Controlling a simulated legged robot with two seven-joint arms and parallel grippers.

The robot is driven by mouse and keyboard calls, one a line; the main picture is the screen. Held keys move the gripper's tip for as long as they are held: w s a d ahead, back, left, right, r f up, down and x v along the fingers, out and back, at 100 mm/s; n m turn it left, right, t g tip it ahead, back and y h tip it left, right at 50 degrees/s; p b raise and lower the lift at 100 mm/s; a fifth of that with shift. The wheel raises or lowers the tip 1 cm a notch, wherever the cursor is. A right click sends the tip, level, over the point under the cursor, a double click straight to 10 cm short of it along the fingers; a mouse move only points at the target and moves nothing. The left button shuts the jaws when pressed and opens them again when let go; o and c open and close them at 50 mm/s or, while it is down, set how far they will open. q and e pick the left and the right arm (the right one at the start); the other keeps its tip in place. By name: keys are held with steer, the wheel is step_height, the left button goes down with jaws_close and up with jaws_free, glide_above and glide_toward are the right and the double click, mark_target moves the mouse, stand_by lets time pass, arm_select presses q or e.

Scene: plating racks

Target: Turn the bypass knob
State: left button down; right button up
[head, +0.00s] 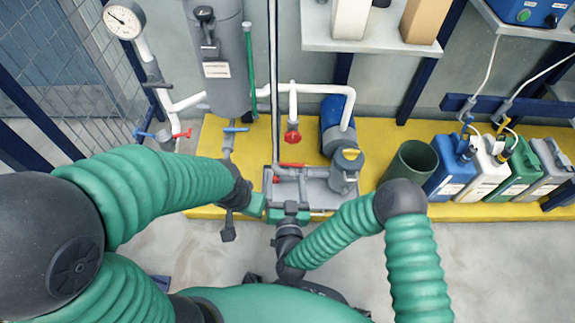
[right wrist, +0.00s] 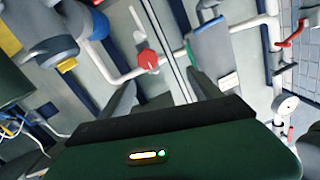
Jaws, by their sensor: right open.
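A red knob (head: 292,135) sits on a white pipe at the back, between the grey filter column and the blue pump. A red faceted knob (right wrist: 148,60) shows in the right wrist view, ahead of my fingers and a little left of centre. No label is readable, so I cannot tell which knob is the bypass. My right gripper (head: 289,192) is low in the middle of the head view, and its spread fingers show in the right wrist view (right wrist: 165,88).
A grey filter column (head: 222,65) with a blue lever stands left of the knob. A blue pump (head: 333,125) stands right. A gauge (head: 124,20) is at upper left. A dark green bucket (head: 412,160) and several jugs (head: 450,168) line the yellow plinth (head: 385,137).

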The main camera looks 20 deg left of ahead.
step_height(320, 180, down, 2)
steer(key=d+m+t+h+b, duration=0.1)
steer(key=d+m, duration=0.1)
steer(key=d, duration=0.1)
steer(key=b, duration=0.5)
glide_toward(292, 140)
steer(key=w, duration=0.1)
steer(key=shift+n, duration=0.3)
steer(key=b+x, duration=0.3)
steer(key=x, duration=0.4)
steer(key=shift+d+f, duration=0.1)
steer(key=shift+f, duration=0.1)
steer(key=shift+w+a+r, duration=0.15)
steer(key=shift+w+a, duration=0.1)
steer(key=shift+w, duration=0.15)
steer(key=c, duration=1.4)
arm_select(q)
step_height(292, 140, down, 10)
steer(key=d, duration=0.1)
steer(key=shift+d+f, duration=0.2)
steer(key=shift+d, duration=0.2)
arm_select(e)
steer(key=shift+o, duration=0.2)
arm_select(q)
steer(key=shift+r, duration=0.2)
arm_select(e)
steer(key=shift+r, duration=0.1)
